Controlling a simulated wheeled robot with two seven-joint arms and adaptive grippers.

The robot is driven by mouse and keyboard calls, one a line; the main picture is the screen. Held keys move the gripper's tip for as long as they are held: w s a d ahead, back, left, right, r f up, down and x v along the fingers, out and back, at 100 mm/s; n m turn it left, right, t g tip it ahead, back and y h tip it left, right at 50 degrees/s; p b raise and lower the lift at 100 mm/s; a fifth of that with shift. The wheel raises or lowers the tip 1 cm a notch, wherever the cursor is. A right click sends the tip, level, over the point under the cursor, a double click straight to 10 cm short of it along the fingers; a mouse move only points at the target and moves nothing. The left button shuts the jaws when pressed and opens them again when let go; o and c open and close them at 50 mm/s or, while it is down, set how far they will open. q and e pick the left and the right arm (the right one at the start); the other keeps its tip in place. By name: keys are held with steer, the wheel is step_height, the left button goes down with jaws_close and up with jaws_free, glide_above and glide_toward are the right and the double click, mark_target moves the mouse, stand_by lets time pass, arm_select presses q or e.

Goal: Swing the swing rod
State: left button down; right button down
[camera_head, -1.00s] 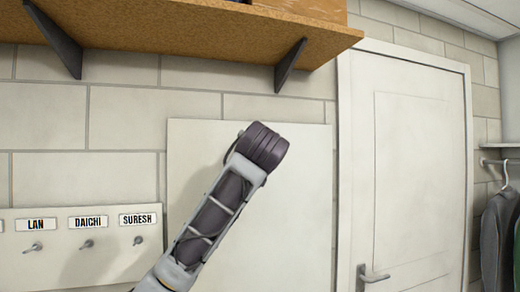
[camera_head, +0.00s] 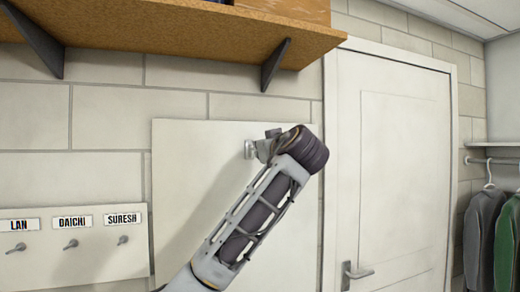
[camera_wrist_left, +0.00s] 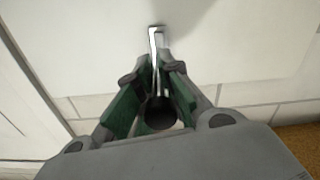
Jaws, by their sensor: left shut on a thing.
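The swing rod, a thin shiny metal bar with a bent end (camera_wrist_left: 156,40), is at a white wall panel in the left wrist view. Its metal mount (camera_head: 249,149) shows at the panel in the head view, with the rest hidden by my gripper and wrist. My left gripper (camera_wrist_left: 160,72) has its green-padded fingers shut on the rod, one on each side. In the head view my left gripper (camera_head: 264,147) is mostly hidden behind my wrist, close to the panel. My right gripper is not in view.
The white panel (camera_head: 180,180) hangs under a brown shelf (camera_head: 180,45) with dark brackets. A white door (camera_head: 400,170) stands to the right, then hung jackets (camera_head: 485,235). A name-labelled hook board (camera_head: 75,265) is at the left.

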arm_select(q)
steer(key=shift+f, duration=0.15)
steer(key=c, duration=1.6)
jaws_free()
steer(key=shift+o, duration=0.6)
steer(key=shift+s+d, duration=0.1)
steer(key=shift+d, duration=0.15)
steer(key=v, duration=1.1)
steer(key=shift+s, duration=0.35)
